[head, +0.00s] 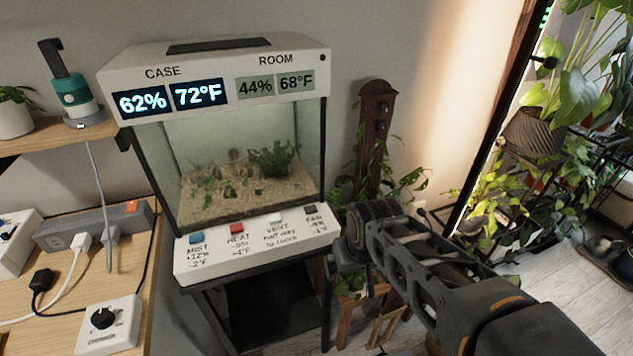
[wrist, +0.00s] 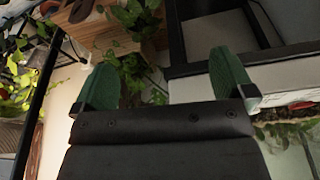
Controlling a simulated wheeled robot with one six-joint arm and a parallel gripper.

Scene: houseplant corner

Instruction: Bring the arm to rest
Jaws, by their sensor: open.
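My gripper (wrist: 165,68) is open in the wrist view, its two green fingers spread apart with nothing between them. In the head view my dark arm reaches in from the lower right and ends just right of the terrarium case's front panel. The fingertips are hard to make out there. The white terrarium case (head: 215,62) stands at the centre left, with sand and small plants behind its glass. Its displays read case 62%, 72°F and room 44%, 68°F. The front panel (head: 258,248) carries buttons marked MIST, HEAT, VENT and FAN.
A wooden table (head: 60,335) at the left holds a power strip (head: 85,226) and a dial box (head: 107,322). A plant rack with a ribbed pot (head: 535,132) stands at the right. A wooden stool (head: 345,322) is behind my arm.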

